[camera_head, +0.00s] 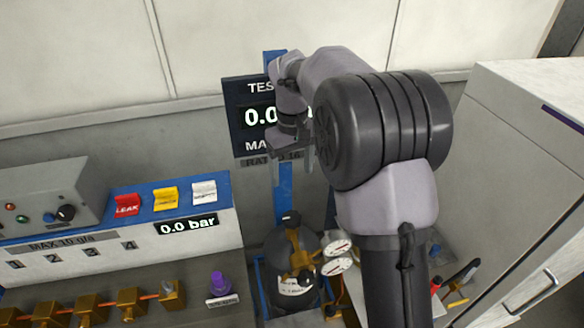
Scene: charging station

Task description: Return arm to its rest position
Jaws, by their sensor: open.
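My arm rises from the lower right and bends left at a large dark joint. My gripper (289,164) hangs at its left end in front of the dark test display (241,103), its fingers pointing down. The fingers are apart with nothing seen between them. My arm hides the right part of the display.
At left is a charging panel (95,232) with red, yellow and white tags, a 0.0 bar readout (187,226) and brass fittings (130,303). A purple knob (220,283) stands right of them. A grey cabinet (500,170) stands close at right, with tools (458,285) beside it.

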